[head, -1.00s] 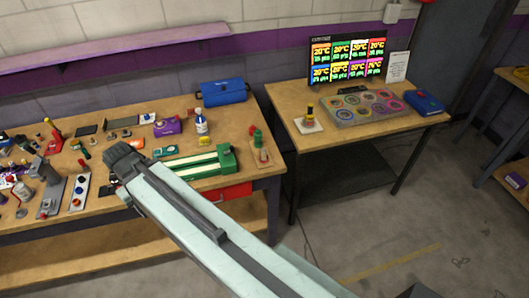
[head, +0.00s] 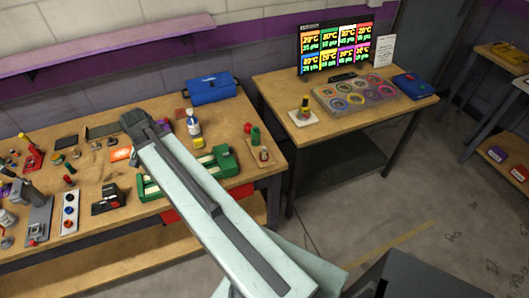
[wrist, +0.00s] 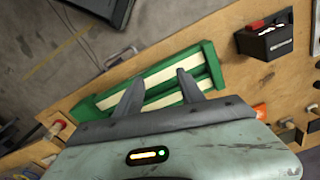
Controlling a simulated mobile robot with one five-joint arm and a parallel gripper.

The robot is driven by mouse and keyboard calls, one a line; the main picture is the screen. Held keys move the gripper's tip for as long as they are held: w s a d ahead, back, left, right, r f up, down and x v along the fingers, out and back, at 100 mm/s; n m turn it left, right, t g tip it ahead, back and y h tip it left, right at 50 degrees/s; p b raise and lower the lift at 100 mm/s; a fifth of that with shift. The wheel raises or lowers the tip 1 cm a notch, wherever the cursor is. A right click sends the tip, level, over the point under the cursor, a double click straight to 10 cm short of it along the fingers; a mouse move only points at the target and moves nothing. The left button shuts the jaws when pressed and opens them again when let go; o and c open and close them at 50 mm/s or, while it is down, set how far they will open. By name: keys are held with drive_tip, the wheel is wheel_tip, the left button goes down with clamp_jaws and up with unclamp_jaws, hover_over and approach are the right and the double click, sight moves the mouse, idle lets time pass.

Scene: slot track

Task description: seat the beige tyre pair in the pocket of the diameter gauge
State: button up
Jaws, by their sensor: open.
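My gripper (wrist: 159,80) is open in the wrist view, its two dark fingers apart with nothing between them. The same green frame shows in the head view (head: 222,162), partly hidden by my arm. I cannot pick out the beige tyre pair for certain in either view. I cannot tell which bench item is the diameter gauge.
A black box with a red top (wrist: 268,38) stands near the green frame. A blue toolbox (head: 212,90) and a white-and-blue bottle (head: 194,124) stand at the back. A side table (head: 375,112) holds a tray of coloured rings. Small tools crowd the bench's left.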

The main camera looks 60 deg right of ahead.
drive_tip(key=s+d+m, duration=0.3)
drive_tip(key=d+m, duration=0.2)
drive_tip(key=d, duration=0.4)
drive_tip(key=s+d+m, duration=0.3)
drive_tip(key=d+m, duration=0.3)
drive_tip(key=d, duration=0.2)
drive_tip(key=r+m+p, duration=0.1)
drive_tip(key=m, duration=1.2)
hover_over(264, 147)
drive_tip(key=shift+w+a+r, duration=0.1)
drive_tip(key=shift+a+r, duration=0.05)
drive_tip(key=shift+r, duration=0.05)
wheel_tip(264, 147, down, 8)
drive_tip(key=b, duration=0.8)
drive_tip(key=shift+f, duration=0.1)
drive_tip(key=shift+r, duration=0.2)
drive_tip(key=shift+s, duration=0.2)
clamp_jaws()
